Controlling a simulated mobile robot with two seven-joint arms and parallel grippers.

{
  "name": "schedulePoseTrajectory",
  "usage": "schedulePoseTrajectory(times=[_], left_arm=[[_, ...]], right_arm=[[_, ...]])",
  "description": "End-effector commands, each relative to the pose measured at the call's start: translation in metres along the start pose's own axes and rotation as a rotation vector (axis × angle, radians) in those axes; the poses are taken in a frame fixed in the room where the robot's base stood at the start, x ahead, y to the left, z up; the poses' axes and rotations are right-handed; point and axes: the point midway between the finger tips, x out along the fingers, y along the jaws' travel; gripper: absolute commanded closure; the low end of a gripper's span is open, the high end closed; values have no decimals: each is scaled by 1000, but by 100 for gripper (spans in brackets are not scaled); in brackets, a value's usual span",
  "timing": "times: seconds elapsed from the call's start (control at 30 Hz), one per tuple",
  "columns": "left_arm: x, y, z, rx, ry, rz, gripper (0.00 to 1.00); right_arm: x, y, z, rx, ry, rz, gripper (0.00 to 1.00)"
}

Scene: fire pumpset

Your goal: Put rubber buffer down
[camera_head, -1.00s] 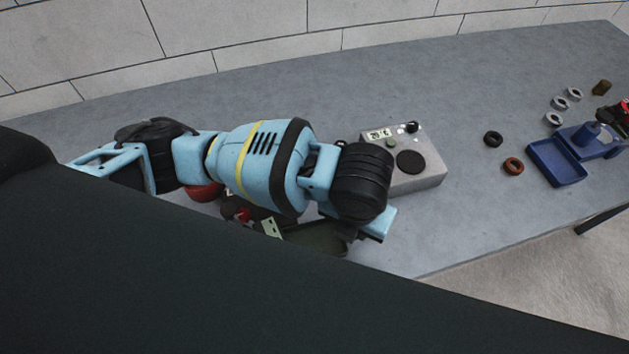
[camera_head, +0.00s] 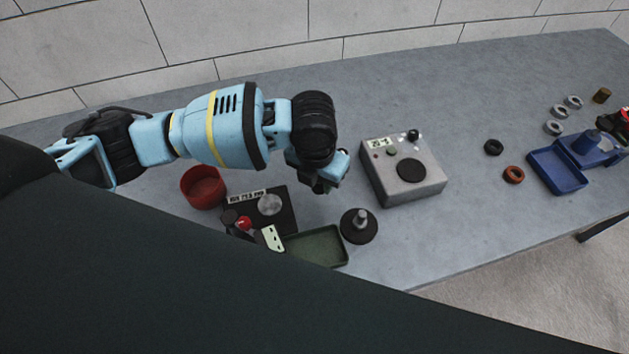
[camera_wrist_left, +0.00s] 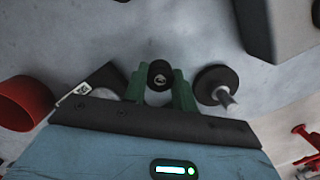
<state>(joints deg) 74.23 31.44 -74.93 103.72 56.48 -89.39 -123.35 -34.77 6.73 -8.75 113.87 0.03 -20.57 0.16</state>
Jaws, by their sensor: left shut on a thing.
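The rubber buffer (camera_wrist_left: 159,74) is a short black cylinder with a metal centre. It sits between the two green fingers of my left gripper (camera_wrist_left: 160,88) in the left wrist view, and the gripper is shut on it. In the head view my left gripper (camera_head: 322,188) points down over the table, left of the grey box and above the green tray in the picture. The buffer cannot be made out there. In the wrist view the grey table surface shows around it; I cannot tell the height of the gap. My right gripper is not in view.
A grey box (camera_head: 398,188) with a round black disc stands right of the gripper. A black base with a metal post (camera_head: 360,226), a green tray (camera_head: 318,248), a black scale (camera_head: 288,212) and a red bowl (camera_head: 203,187) are nearby. Rings and a blue vise (camera_head: 556,173) lie right.

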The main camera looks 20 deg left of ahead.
Motion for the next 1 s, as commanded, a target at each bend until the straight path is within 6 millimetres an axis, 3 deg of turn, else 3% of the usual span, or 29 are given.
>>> schedulePoseTrajectory(times=[0.4, 0.63, 1.0], left_arm=[[3, 17, 10, -4, 0, 2, 98], [35, 16, 6, -1, 2, 0, 98], [40, 16, 6, 0, -1, 0, 98]], right_arm=[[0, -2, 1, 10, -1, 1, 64], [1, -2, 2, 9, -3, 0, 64], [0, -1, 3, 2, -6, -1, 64]])
